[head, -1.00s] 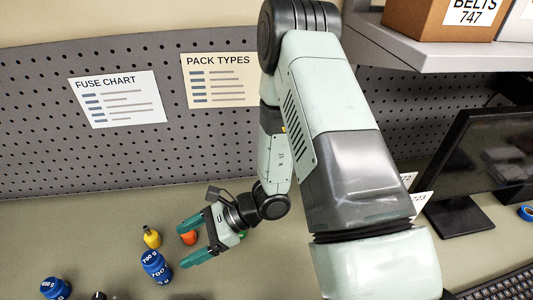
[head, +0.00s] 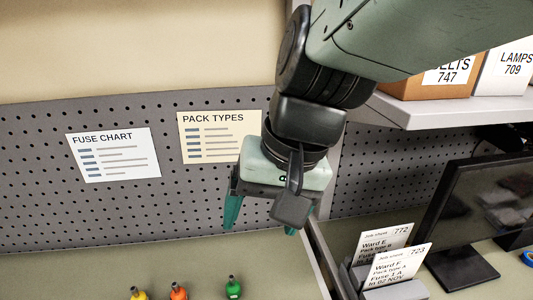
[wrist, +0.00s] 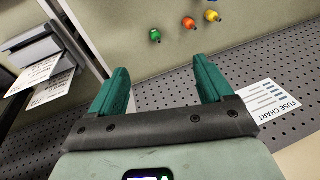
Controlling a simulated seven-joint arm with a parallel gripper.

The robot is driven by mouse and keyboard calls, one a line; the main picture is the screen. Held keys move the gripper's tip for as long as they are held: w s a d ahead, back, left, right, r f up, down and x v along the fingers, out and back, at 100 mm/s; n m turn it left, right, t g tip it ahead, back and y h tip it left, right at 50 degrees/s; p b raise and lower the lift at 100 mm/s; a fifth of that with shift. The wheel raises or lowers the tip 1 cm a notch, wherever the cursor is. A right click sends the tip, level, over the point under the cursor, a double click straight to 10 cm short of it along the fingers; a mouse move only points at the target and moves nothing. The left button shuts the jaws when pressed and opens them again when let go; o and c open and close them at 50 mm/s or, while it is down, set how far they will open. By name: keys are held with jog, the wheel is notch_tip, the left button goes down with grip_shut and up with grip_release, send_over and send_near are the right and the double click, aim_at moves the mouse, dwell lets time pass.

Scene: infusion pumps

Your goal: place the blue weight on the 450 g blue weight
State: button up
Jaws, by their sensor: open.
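My gripper (head: 268,218) is raised in front of the pegboard, with its two green fingers spread apart and nothing between them. The open fingers also show in the wrist view (wrist: 162,78). Three small bottle-shaped weights stand on the bench: a yellow one (head: 138,294), an orange one (head: 179,292) and a green one (head: 233,289). They lie beyond the fingertips in the wrist view, yellow (wrist: 212,16), orange (wrist: 189,22) and green (wrist: 155,36).
The pegboard (head: 40,200) carries a fuse chart (head: 113,154) and a pack types sheet (head: 219,137). To the right are a holder with job cards (head: 397,262), a monitor (head: 470,215) and a shelf (head: 440,111) with boxes. The bench behind the weights is clear.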

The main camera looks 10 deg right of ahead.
jog(key=s+d+r+n+t+h, duration=0.1)
jog(key=s+d+r+t+h, duration=0.1)
jog(key=d+r, duration=0.3)
jog(key=shift+s+d+r+t+h, duration=0.3)
jog(key=shift+s+d+t+h, duration=0.2)
jog(key=shift+t, duration=0.4)
